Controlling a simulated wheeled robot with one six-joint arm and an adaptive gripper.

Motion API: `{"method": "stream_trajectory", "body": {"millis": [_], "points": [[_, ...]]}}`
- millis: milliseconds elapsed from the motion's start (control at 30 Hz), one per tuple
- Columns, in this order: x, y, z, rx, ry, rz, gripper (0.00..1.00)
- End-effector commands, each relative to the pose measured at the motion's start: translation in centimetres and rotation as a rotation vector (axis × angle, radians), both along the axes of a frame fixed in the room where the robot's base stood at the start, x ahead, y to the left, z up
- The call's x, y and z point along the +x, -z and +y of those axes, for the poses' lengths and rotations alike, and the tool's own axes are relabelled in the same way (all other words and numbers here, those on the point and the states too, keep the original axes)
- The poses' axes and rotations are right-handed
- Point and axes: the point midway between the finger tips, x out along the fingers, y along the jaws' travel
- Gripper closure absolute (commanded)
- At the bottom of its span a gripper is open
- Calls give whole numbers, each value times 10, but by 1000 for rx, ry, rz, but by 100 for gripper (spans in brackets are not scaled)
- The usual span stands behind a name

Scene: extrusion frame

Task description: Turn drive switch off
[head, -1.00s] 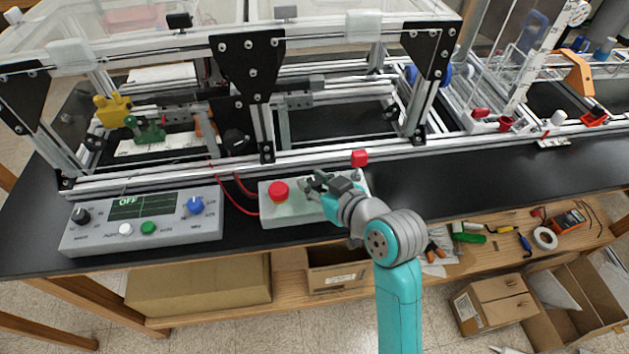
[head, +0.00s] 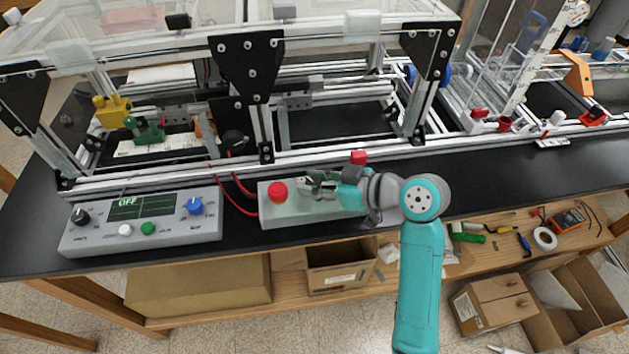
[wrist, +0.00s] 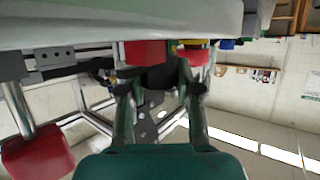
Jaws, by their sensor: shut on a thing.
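A grey control box (head: 275,217) with a red mushroom button (head: 278,191) lies on the black bench top at the frame's front. My gripper (head: 308,184) is over this box, just right of the red button, with its fingers pointing left. In the wrist view my gripper (wrist: 158,88) is shut on a dark piece (wrist: 158,77) beside the box face. This is probably the drive switch, but my gripper hides it in the head view. A red block (wrist: 145,52) sits right by the dark piece. The red button (wrist: 197,56) shows beyond it, apart from the fingers.
A left control panel (head: 180,229) has knobs, buttons and a display (head: 141,206) reading OFF. Red cables run near the box. Bench top to the right is clear.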

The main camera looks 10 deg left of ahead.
Motion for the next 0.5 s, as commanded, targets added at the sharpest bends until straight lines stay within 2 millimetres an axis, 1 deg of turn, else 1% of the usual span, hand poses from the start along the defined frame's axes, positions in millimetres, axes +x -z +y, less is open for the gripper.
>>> {"method": "stream_trajectory", "body": {"millis": [267, 300, 367, 400, 500], "points": [[0, 1, 0, 0, -1, 2, 100], [0, 1, 0, 0, -1, 2, 60], [0, 1, 0, 0, -1, 2, 45], [0, 1, 0, 0, -1, 2, 41], [0, 1, 0, 0, -1, 2, 41]]}}
